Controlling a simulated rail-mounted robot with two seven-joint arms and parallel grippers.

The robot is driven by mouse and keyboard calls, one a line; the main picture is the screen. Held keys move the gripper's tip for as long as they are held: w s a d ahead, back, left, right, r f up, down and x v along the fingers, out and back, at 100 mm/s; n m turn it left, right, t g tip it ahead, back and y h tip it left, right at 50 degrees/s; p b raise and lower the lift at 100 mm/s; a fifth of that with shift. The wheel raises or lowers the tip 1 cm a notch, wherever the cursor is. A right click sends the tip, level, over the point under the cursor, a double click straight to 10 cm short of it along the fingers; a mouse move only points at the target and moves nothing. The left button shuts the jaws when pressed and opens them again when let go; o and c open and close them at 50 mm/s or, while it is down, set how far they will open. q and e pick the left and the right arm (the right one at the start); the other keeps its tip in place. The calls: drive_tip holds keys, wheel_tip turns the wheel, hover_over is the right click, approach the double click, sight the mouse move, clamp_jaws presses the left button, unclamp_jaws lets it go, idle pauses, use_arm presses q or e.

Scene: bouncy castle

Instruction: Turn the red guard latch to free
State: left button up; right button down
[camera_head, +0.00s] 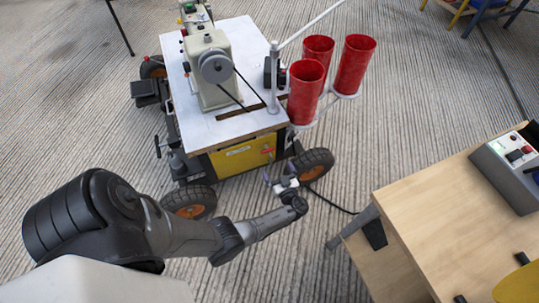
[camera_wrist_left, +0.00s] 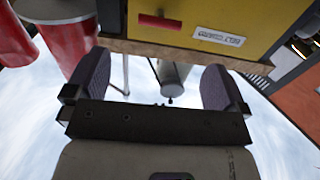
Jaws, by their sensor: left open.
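The red guard latch (camera_head: 267,150) is a small red piece on the yellow front panel (camera_head: 238,157) of the wheeled cart. In the left wrist view, a red bar (camera_wrist_left: 160,21) lies on the yellow panel (camera_wrist_left: 197,14), beside a white label; it looks like the latch and runs lengthwise across the picture. My left gripper (camera_head: 279,175) is open and empty, just in front of and below the panel, apart from the latch. In the wrist view its two dark purple fingers (camera_wrist_left: 157,72) stand wide apart with nothing between them. My right gripper is not in view.
The cart's white top (camera_head: 235,45) carries a beige machine (camera_head: 208,60). Several red cups (camera_head: 355,65) stand on a bracket at its right corner. A cart wheel (camera_head: 312,164) is close beside my gripper. A wooden table (camera_head: 440,200) stands at the right, with carpet between.

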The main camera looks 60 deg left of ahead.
sight(266, 148)
use_arm(q)
drive_tip(key=w+a+b, duration=0.1)
drive_tip(key=a, duration=0.8)
drive_tip(key=shift+w+d, duration=0.1)
drive_tip(key=c, duration=0.8)
